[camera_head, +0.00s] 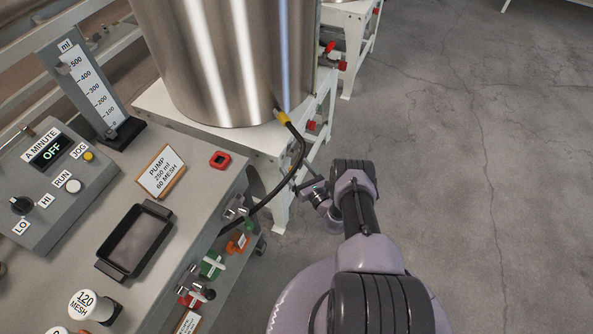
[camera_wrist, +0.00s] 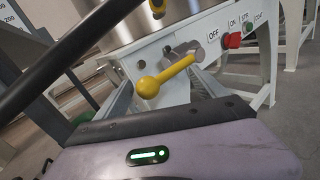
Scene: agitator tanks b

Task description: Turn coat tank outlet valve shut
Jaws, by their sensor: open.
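A yellow lever (camera_wrist: 168,75) with a ball end sticks out from the white tank stand (camera_wrist: 125,62), below the steel tank (camera_wrist: 100,22) in the wrist view. It points down and left in that picture. It appears to be the outlet valve handle; no label on it can be read. In the head view the steel tank (camera_head: 215,55) stands on its white stand, with a yellow fitting (camera_head: 282,117) and black hose at its base. My gripper (camera_head: 311,188) is open beside the stand and hose. Its fingertips are small in the head view, and whether they touch anything is unclear.
The black hose (camera_head: 299,152) bends down from the tank close to my gripper. OFF and ON labels and a red button (camera_wrist: 232,40) sit right of the lever. The bench (camera_head: 205,192) with controls and coloured valves fills the left. Open floor (camera_head: 480,150) lies right.

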